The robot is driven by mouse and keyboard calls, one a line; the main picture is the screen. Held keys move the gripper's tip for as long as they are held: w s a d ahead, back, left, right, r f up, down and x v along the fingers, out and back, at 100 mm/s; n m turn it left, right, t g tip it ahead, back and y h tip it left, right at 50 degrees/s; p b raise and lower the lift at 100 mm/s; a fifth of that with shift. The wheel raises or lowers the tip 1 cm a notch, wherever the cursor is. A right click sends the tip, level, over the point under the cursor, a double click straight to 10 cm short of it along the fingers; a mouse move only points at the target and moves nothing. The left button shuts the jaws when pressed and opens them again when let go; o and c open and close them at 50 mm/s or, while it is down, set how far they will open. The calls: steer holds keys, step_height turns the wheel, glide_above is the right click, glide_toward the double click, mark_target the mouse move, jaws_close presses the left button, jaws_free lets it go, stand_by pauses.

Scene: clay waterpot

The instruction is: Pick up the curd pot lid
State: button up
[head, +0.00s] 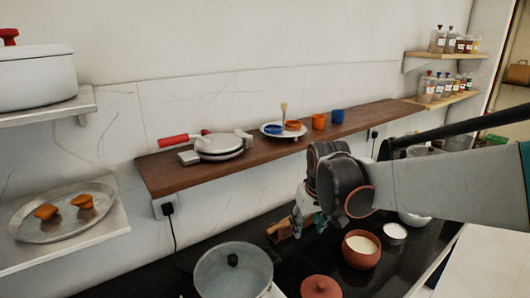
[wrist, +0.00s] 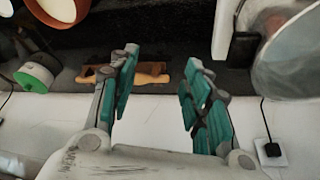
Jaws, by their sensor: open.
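The curd pot lid (head: 321,287) is a reddish-brown clay disc with a small knob. It lies on the black counter at the bottom edge of the head view, partly cut off. The curd pot (head: 361,249) is an uncovered round clay pot with white contents; its rim also shows at the upper left of the wrist view (wrist: 62,8). My gripper (wrist: 162,60) is open with nothing between its teal-padded fingers. In the head view my gripper (head: 303,222) is above the counter, farther back than the lid and apart from it. I cannot make out the lid in the wrist view.
A large steel pot (head: 233,272) with a black-knobbed lid stands left of the clay lid. A small white bowl (head: 394,233) is right of the curd pot. A brown wooden item (head: 280,230) lies behind. A wooden shelf (head: 270,150) runs along the wall.

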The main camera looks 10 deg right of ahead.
mark_target(323, 285)
steer(key=s+d+f+g, duration=0.1)
steer(key=f, duration=0.6)
steer(key=s+d+f+g+b, duration=0.1)
steer(key=d+f, duration=0.1)
steer(key=f, duration=0.5)
steer(key=s+d+f+n+g+b, duration=0.1)
steer(key=s+d+f+g, duration=0.1)
steer(key=f, duration=0.5)
steer(key=shift+d+f, duration=0.1)
steer(key=shift+f, duration=0.2)
steer(key=shift+c, duration=0.3)
jaws_close()
